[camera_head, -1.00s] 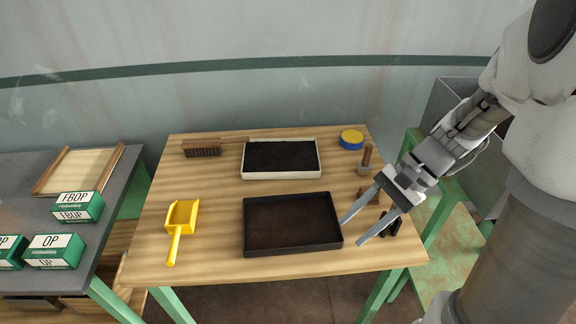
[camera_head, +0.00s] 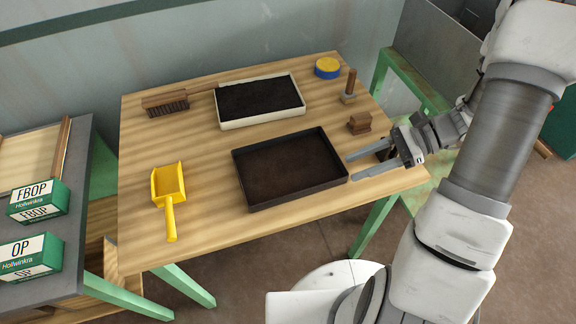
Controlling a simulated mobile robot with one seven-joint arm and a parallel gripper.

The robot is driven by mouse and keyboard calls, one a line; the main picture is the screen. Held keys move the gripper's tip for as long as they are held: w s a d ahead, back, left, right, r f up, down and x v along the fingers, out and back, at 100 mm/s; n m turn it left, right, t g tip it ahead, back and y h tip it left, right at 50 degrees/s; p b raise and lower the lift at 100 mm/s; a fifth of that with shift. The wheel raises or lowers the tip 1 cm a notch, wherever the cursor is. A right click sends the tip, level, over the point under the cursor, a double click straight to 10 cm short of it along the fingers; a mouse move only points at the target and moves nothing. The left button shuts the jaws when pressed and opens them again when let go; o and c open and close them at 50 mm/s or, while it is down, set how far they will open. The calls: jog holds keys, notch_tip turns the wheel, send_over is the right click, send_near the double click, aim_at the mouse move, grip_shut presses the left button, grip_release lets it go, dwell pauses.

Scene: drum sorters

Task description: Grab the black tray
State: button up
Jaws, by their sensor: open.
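The black tray (camera_head: 244,187) lies flat on the wooden table, right of the middle and near the front edge. It is shallow and rectangular, with a dark brown inside. My gripper (camera_head: 350,167) is open, its two pale fingers pointing left at the tray's right wall. The fingertips are at or very close to that wall, one above the other in the picture. I cannot tell whether they touch it. Nothing is between the fingers that I can see.
A cream tray of black material (camera_head: 225,122) lies behind. A brush (camera_head: 165,102), a yellow scoop (camera_head: 168,190), a blue-yellow tin (camera_head: 327,68), a wooden-handled stamp (camera_head: 349,88) and a brown block (camera_head: 359,123) stand around. Green boxes (camera_head: 38,203) sit on the left table.

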jog(key=b, duration=0.1)
send_near(290, 196)
jog(key=x, duration=0.4)
jog(key=shift+a+r, duration=0.2)
jog(key=shift+r, duration=0.2)
jog(key=a+f+b, duration=0.1)
jog(key=a+f, duration=0.2)
jog(key=shift+s, duration=0.15)
jog(key=shift+a+f, duration=0.25)
jog(key=shift+a, duration=0.25)
grip_shut()
dwell(0.5)
